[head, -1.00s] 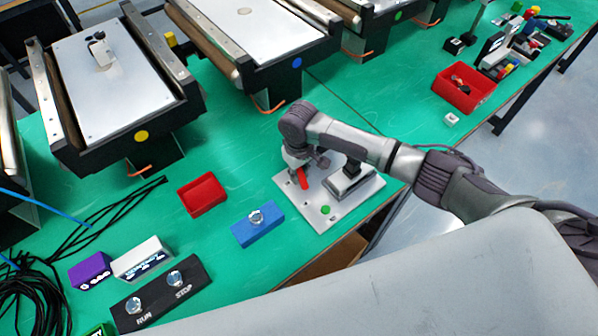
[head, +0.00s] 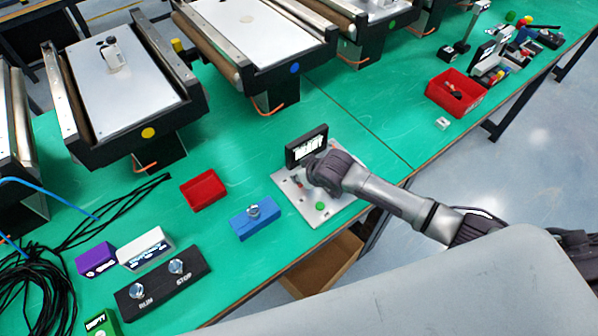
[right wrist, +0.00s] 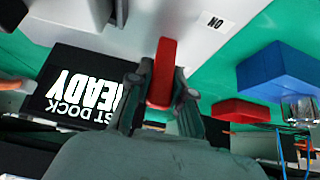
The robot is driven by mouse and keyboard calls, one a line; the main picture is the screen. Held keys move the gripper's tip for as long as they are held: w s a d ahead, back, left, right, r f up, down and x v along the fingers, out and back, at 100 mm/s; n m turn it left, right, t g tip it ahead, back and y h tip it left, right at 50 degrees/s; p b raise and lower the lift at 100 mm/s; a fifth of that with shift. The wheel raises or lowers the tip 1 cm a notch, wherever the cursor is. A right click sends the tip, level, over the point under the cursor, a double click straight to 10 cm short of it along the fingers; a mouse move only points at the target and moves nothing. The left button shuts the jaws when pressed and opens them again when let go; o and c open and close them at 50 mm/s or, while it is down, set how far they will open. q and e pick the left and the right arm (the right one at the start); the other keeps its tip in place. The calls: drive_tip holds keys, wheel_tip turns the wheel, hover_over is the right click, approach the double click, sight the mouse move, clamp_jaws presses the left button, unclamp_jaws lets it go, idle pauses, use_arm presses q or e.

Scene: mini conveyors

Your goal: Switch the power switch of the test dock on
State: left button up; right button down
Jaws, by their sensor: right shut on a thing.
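The test dock is a light grey plate (head: 335,208) near the table's front edge. Its black display (head: 307,146) reads READY in the head view and TEST DOCK READY, upside down, in the right wrist view (right wrist: 75,90). The power switch has a red lever (right wrist: 162,72). My right gripper (right wrist: 162,95) is shut on this lever, one finger on each side. An ON label (right wrist: 215,22) lies on the plate beyond the lever. In the head view my right arm hides most of the lever and part of the dock. My left gripper is not in view.
A blue block with a round knob (head: 257,220) and a red tray (head: 203,190) stand left of the dock. A black RUN/STOP box (head: 160,284) is at the lower left. Conveyors (head: 125,90) line the back. An open cardboard box (head: 325,265) is below the table edge.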

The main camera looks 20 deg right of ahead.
drive_tip(key=shift+s+d+f+t+y+b, duration=0.15)
drive_tip(key=shift+s+t+y+b, duration=0.25)
drive_tip(key=shift+t, duration=0.4)
drive_tip(key=shift+s+d+t+b, duration=0.1)
drive_tip(key=shift+s+t+b, duration=0.2)
drive_tip(key=shift+t+b, duration=0.6)
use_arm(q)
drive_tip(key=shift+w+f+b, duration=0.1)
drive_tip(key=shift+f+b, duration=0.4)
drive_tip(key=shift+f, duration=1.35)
use_arm(e)
drive_tip(key=shift+s+d+t+y, duration=0.1)
drive_tip(key=shift+s+t+y, duration=0.1)
drive_tip(key=shift+t+y, duration=0.35)
drive_tip(key=c, duration=1)
unclamp_jaws()
drive_tip(key=shift+c, duration=0.2)
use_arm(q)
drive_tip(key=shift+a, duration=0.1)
